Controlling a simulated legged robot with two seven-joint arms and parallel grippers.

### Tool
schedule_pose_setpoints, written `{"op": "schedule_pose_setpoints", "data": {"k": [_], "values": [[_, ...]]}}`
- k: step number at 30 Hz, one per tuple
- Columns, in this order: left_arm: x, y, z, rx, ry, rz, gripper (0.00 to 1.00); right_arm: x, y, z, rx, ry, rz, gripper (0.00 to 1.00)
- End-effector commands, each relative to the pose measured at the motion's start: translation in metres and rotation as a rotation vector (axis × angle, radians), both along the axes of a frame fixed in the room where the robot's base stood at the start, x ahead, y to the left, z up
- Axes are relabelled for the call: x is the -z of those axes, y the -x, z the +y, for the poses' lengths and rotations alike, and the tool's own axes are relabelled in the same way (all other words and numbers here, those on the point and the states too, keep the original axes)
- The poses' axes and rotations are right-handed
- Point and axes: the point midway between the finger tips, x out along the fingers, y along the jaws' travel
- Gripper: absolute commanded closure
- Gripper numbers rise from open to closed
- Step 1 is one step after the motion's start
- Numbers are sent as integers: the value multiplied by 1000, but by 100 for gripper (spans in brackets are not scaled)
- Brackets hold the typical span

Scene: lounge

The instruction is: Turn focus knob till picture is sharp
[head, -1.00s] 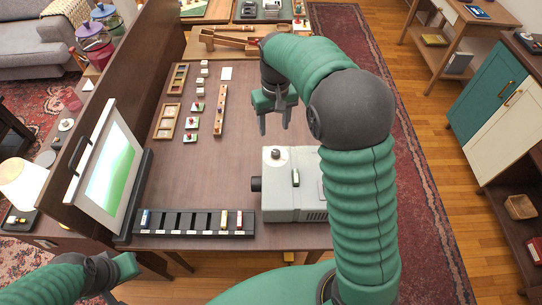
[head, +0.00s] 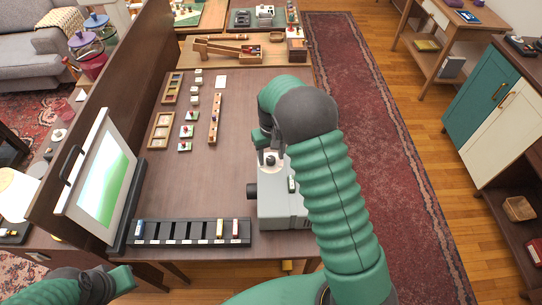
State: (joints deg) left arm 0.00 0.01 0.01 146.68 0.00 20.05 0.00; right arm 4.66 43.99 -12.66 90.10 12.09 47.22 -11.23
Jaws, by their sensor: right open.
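The grey projector (head: 275,212) stands at the right of the dark table, its dark lens (head: 252,191) facing left. A dark knob on a pale round dial sits on its top near the back corner and is mostly covered by my gripper. My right gripper (head: 270,158) is open, pointing down at the knob; whether its fingers touch it I cannot tell. The screen (head: 104,189) at the left shows a soft white and green picture without clear detail. My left gripper (head: 118,281) is low at the left, away from the projector; its fingers are unclear.
A black slotted rack (head: 190,241) with a few slides lies along the table's front edge. Wooden trays (head: 161,130) and small blocks stand farther back. The table's middle is bare. A dark upright panel (head: 75,140) borders the left side.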

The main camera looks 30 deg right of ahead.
Motion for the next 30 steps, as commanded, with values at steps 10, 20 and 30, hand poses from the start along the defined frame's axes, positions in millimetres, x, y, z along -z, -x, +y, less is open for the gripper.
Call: {"op": "schedule_pose_setpoints", "data": {"k": [10, 20, 30], "values": [[0, 0, 0, 0, 0, 0, 100, 6, 0, 0, 0, 0, -1, 50], [0, 0, 0, 0, 0, 0, 100, 6, 0, 0, 0, 0, -1, 94], [-2, 0, 0, 0, 0, 0, 100, 5, 0, 0, 15, 0, -1, 100]]}}
